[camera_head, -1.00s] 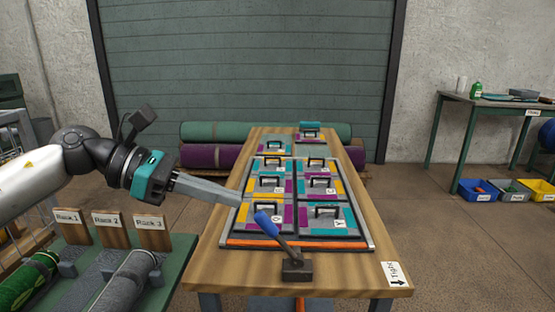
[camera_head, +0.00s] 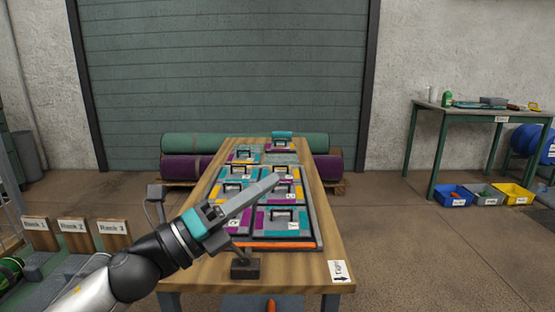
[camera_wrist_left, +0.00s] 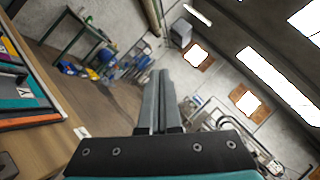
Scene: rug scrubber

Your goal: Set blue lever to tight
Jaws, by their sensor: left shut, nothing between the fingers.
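The dark lever base (camera_head: 245,265) sits at the near edge of the wooden table. The blue handle is not visible now; my left arm and gripper cover the area just above the base. A white "Tight" label (camera_head: 341,271) with an arrow pointing to the near edge lies at the table's near right corner. My left gripper (camera_head: 276,181) is shut and empty, its long grey fingers pointing up and right over the panel board. The shut fingers also show in the left wrist view (camera_wrist_left: 158,75). My right gripper is not in view.
A framed board (camera_head: 318,235) of coloured panels with black handles covers the table (camera_head: 190,268) middle. Rug racks stand at the left. Rolled rugs (camera_head: 245,145) lie behind the table. A green side table (camera_head: 470,110) and bins (camera_head: 453,195) are at the right; floor between is clear.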

